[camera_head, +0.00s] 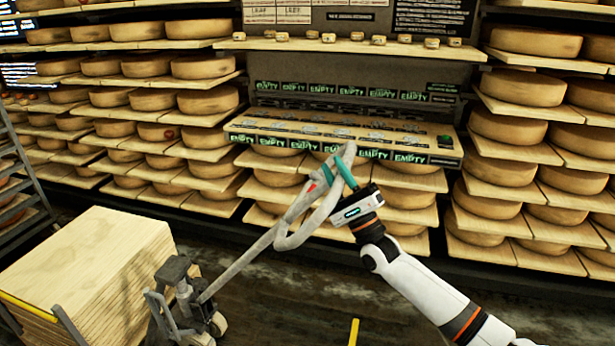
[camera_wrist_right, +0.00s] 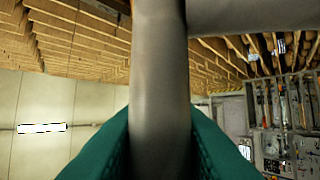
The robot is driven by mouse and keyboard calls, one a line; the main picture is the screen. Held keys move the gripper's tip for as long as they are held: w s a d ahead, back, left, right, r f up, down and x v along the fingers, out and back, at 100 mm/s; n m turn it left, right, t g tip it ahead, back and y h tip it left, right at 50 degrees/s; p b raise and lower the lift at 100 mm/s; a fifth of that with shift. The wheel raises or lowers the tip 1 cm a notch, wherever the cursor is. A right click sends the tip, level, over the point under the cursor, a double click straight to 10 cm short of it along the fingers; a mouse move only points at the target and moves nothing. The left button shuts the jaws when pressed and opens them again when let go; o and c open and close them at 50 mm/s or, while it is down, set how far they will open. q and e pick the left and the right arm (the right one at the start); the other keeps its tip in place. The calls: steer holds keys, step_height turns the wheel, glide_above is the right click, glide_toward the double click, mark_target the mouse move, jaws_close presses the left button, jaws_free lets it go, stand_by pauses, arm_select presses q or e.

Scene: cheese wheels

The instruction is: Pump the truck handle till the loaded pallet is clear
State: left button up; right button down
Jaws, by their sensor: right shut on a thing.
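The truck handle (camera_head: 263,240) is a grey loop on a long shaft that slants up to the right from the pallet truck (camera_head: 183,300). My right gripper (camera_head: 340,172) has teal fingers and is shut on the upper part of the handle loop. In the right wrist view, the grey handle bar (camera_wrist_right: 158,90) stands between the teal fingers (camera_wrist_right: 158,150). The load (camera_head: 95,265), a stack of pale wooden boards, sits behind the truck at lower left. The pallet under it and its gap to the floor are out of sight. My left gripper is not in view.
Shelves of cheese wheels (camera_head: 205,67) line the back and both sides. A shelf with boxes marked EMPTY (camera_head: 340,135) stands behind the handle. A metal rack (camera_head: 25,190) is at the far left. Dark floor (camera_head: 290,290) is open right of the truck, with a yellow marking (camera_head: 354,331).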

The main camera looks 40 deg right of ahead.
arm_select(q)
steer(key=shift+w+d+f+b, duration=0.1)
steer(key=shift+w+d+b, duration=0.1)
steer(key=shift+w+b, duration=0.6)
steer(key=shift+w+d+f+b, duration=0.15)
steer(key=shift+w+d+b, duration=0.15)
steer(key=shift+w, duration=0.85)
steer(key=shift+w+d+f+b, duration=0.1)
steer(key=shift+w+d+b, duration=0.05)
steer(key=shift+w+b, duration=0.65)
arm_select(e)
steer(key=s+d+f+m+t+h, duration=0.1)
steer(key=s+d+f, duration=0.2)
steer(key=s+f, duration=0.1)
steer(key=shift+s+d+f, duration=0.3)
steer(key=shift+f, duration=0.2)
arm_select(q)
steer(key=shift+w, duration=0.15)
arm_select(e)
steer(key=c, duration=1.2)
jaws_free()
steer(key=shift+r, duration=0.1)
